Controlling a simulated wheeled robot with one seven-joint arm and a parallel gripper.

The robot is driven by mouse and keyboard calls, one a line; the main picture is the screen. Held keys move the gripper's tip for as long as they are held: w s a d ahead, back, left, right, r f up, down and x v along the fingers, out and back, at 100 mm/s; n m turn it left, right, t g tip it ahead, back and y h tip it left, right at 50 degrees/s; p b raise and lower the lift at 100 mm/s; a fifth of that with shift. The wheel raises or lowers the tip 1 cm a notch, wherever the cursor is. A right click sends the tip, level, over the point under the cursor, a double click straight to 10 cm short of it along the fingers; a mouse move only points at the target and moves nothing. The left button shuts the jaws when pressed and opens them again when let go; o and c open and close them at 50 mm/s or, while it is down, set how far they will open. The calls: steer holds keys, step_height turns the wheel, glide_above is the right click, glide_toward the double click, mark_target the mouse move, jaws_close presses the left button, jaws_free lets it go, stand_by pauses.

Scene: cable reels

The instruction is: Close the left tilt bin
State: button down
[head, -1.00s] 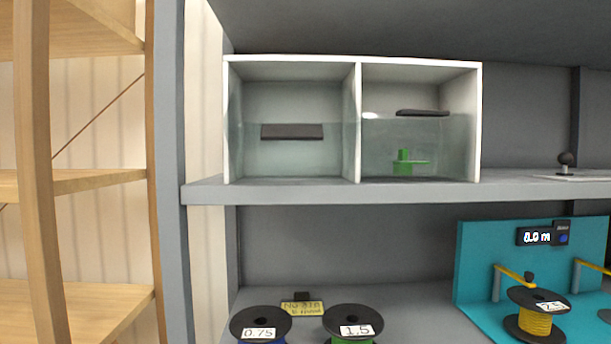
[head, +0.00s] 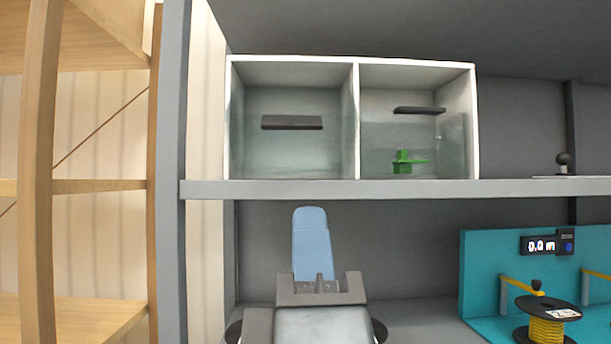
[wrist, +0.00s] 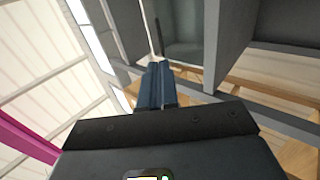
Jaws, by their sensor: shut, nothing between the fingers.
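The left tilt bin (head: 290,158) is a clear-fronted box in the left half of a white two-part cabinet on the upper shelf. Its dark handle bar (head: 292,122) sits lower and looks larger than the right bin's handle; its front appears tilted outward, how far I cannot tell. My gripper (head: 311,212) points upward below the shelf edge, under the left bin and apart from it. Its blue fingers are together and empty. In the wrist view the closed fingers (wrist: 157,68) point toward the shelf edge and a pale greenish panel, probably the bin.
The right bin (head: 432,150) holds a green piece (head: 404,162). The shelf edge (head: 420,189) lies between my gripper and the bins. A teal stand (head: 480,262) with a yellow cable reel (head: 546,328) is at lower right. A wooden rack (head: 100,186) stands at left.

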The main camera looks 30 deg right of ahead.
mark_target(304, 127)
steer(key=shift+p+x, duration=3.35)
steer(key=shift+x, duration=3.75)
steer(key=shift+d+r, duration=0.1)
